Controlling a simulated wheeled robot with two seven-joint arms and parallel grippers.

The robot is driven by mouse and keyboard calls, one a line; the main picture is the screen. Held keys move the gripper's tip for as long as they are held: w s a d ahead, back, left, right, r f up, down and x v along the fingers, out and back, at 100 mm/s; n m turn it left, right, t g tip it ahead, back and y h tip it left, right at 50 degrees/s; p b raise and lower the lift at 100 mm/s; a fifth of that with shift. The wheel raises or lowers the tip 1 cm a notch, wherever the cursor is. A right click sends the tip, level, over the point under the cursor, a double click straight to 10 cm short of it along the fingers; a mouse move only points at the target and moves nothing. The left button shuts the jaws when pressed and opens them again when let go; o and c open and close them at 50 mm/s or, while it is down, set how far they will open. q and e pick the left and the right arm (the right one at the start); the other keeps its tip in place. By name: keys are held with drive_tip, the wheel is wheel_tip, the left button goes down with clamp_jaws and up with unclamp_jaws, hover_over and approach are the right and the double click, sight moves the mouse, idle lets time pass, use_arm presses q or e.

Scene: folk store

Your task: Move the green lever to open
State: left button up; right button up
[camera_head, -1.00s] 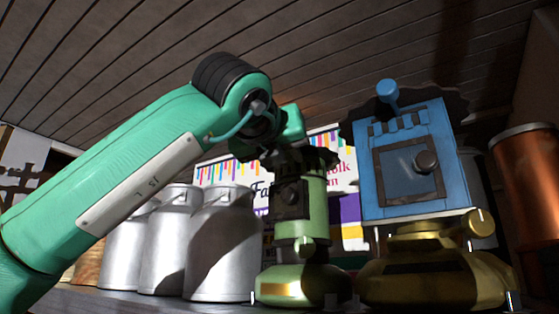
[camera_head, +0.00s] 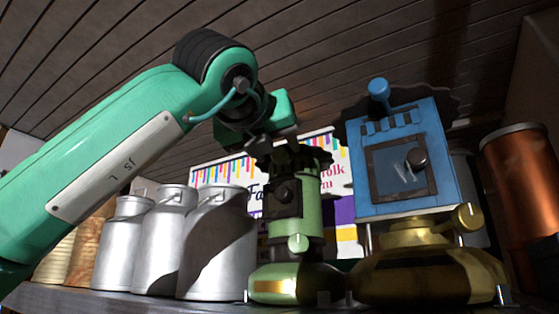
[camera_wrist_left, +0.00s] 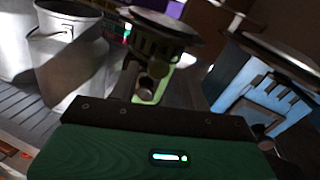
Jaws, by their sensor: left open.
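The green machine (camera_head: 308,205) stands upright on a rounded green base (camera_head: 320,285), with a dark toothed rim on top and a dark hatch on its front. A light green round-ended lever (camera_head: 298,243) sticks out low on its front. The machine also shows in the left wrist view (camera_wrist_left: 147,90), seen from above. My left gripper (camera_head: 262,142) is open and empty at the upper left of the machine's top rim, above the lever. Its fingertips are dark and hard to make out, and I cannot tell whether they touch the rim. My right gripper is not in view.
A blue box machine (camera_head: 400,165) on a yellow base (camera_head: 430,275) with a yellow knob (camera_head: 467,216) stands close on the right. Several metal milk cans (camera_head: 217,240) stand on the left. A copper cylinder (camera_head: 520,190) is at the far right. A colourful sign is behind.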

use_arm(q)
drive_tip(key=b+v, duration=0.3)
drive_tip(key=v, duration=0.7)
drive_tip(key=shift+s, duration=0.3)
